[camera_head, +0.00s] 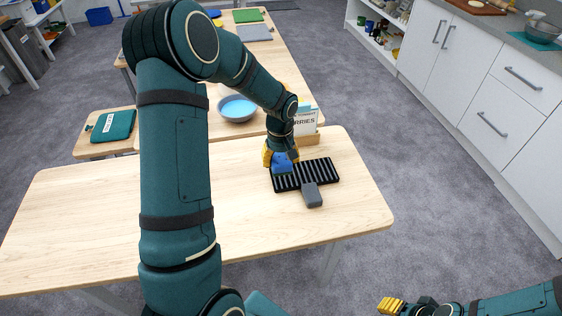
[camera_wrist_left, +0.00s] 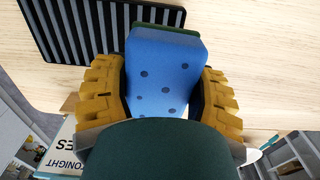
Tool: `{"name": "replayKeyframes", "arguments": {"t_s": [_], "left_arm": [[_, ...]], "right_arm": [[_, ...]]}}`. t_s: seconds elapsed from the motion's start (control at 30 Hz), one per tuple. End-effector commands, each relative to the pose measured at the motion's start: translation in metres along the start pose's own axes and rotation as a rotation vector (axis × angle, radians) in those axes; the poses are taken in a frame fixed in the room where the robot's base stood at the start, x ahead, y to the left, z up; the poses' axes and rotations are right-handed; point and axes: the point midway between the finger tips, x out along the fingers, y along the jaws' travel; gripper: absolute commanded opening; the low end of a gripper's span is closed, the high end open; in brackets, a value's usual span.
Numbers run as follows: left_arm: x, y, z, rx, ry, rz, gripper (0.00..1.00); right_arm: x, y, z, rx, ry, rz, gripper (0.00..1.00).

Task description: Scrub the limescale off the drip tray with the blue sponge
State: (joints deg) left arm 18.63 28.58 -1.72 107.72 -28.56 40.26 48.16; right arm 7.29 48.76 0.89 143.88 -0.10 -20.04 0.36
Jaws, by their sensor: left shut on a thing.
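The blue sponge (camera_wrist_left: 165,75) has dark spots and a dark green layer on its far end. My left gripper (camera_head: 279,158) is shut on it, with yellow fingers on both sides in the left wrist view (camera_wrist_left: 163,85). In the head view the sponge (camera_head: 283,164) is at the left end of the drip tray (camera_head: 328,168), a black slatted tray on the wooden table. I cannot tell whether the sponge touches the slats. No limescale can be made out. My right gripper (camera_head: 391,306) is low at the bottom right, away from the table; its finger opening is unclear.
A grey block (camera_head: 312,195) lies at the tray's front edge. Behind the tray stands a wooden holder with a lettered card (camera_head: 306,121). A bowl of blue liquid (camera_head: 238,108) is further back. The table's (camera_head: 90,215) left part is clear.

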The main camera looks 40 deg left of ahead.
Motion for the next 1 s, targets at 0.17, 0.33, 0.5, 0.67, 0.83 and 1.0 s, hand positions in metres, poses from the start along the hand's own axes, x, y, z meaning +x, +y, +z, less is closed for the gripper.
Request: {"name": "replayKeyframes", "arguments": {"t_s": [0.17,0.33,0.5,0.67,0.83,1.0], "left_arm": [[-0.019,0.0,-0.003,-0.001,0.001,0.001,0.27],[-0.025,-0.001,-0.004,0.0,0.001,0.001,0.27],[-0.024,-0.001,-0.004,0.001,0.001,0.001,0.27],[-0.024,-0.001,-0.004,0.001,0.001,0.001,0.27],[-0.024,-0.001,-0.003,0.001,0.001,0.001,0.27],[-0.023,0.001,-0.003,-0.001,0.001,0.001,0.27]], "right_arm": [[-0.012,-0.004,-0.004,0.003,0.01,0.001,0.47],[-0.015,-0.006,-0.007,0.005,0.015,0.002,0.47],[-0.014,-0.005,-0.007,0.005,0.015,0.002,0.47],[-0.014,-0.005,-0.007,0.005,0.015,0.002,0.47],[-0.014,-0.005,-0.007,0.005,0.015,0.002,0.47],[-0.013,-0.005,-0.007,0.004,0.015,0.002,0.47]]}}
